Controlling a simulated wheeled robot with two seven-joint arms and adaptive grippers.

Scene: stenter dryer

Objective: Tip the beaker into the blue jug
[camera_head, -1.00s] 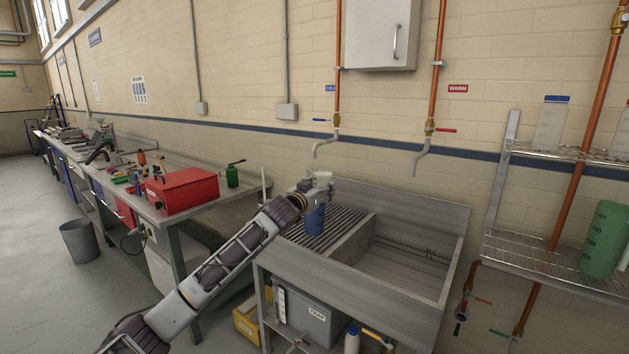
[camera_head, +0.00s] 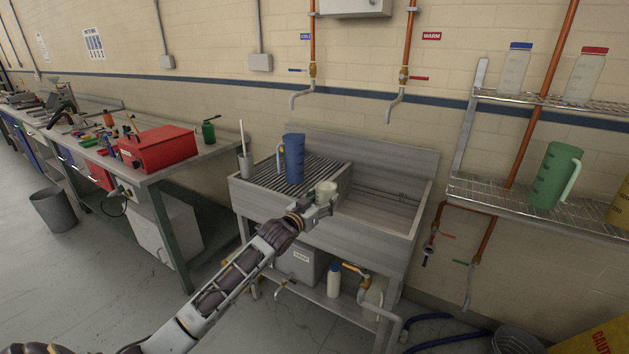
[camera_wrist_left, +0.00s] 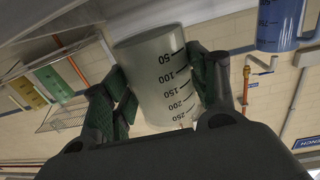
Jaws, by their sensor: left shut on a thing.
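The beaker (camera_head: 326,189) is a pale, cloudy vessel held at the front edge of the sink unit, to the right of the blue jug. My left gripper (camera_head: 318,207) is shut on it. In the left wrist view the beaker (camera_wrist_left: 156,62) sits between the two dark green fingers, with black marks from 50 to 250. Its contents cannot be made out. The blue jug (camera_head: 294,160) stands upright on the ribbed drainboard, apart from the beaker. Part of the jug (camera_wrist_left: 277,25) shows at the top right of the wrist view. My right gripper is out of view.
The sink basin (camera_head: 375,212) is open on the right. A grey pot with a white stick (camera_head: 245,165) stands at the drainboard's left end. Two taps (camera_head: 301,97) hang above. A wire shelf (camera_head: 500,193) at right holds a green jug (camera_head: 554,175).

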